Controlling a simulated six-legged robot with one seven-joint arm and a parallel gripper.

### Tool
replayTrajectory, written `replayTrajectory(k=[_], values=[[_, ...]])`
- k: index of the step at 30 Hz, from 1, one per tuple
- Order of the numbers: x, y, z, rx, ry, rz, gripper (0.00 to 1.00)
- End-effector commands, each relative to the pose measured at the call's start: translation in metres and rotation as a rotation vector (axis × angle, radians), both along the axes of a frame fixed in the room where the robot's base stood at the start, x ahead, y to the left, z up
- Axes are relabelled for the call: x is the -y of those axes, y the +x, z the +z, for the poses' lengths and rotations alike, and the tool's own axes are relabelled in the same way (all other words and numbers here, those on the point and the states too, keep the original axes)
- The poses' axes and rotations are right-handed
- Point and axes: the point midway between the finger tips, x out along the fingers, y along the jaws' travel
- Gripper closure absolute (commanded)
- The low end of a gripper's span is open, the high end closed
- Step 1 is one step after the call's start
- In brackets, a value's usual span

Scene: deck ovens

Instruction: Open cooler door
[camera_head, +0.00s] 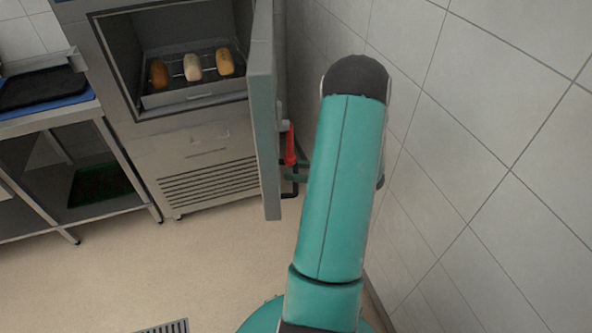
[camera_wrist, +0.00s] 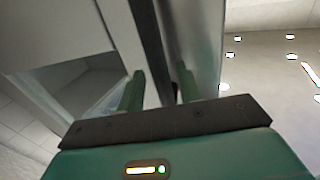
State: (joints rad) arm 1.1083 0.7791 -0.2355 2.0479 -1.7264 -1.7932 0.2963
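The cooler (camera_head: 195,140) stands at the upper left in the head view. Its grey door (camera_head: 262,110) is swung wide open toward me, seen nearly edge-on. A red part (camera_head: 290,146) shows on the door's outer side. My gripper (camera_head: 297,171) is beside that outer face, low down and mostly hidden behind my arm. In the wrist view, the two green fingers of my gripper (camera_wrist: 160,88) are apart. A long dark strip and pale panel surfaces pass beyond and between them. I cannot tell whether either finger touches the door.
Inside the cooler, several loaves (camera_head: 193,67) lie on a wire rack. A steel table (camera_head: 50,118) with a dark tray stands at left. A tiled wall (camera_head: 470,150) is close on the right. The floor (camera_head: 170,270) in front is clear, with a drain grate (camera_head: 165,327).

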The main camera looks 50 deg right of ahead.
Motion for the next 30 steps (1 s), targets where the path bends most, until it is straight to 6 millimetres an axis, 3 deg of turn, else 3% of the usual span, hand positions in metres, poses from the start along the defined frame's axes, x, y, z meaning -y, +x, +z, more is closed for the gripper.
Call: replayTrajectory(k=[5,18,24,30], values=[[0.008,-0.013,0.0,-0.001,0.0,-0.003,0.65],[0.05,-0.089,0.0,0.0,-0.001,-0.004,0.65],[0.058,-0.104,0.0,0.0,-0.001,-0.002,0.65],[0.059,-0.105,0.0,0.0,-0.001,-0.001,0.65]])
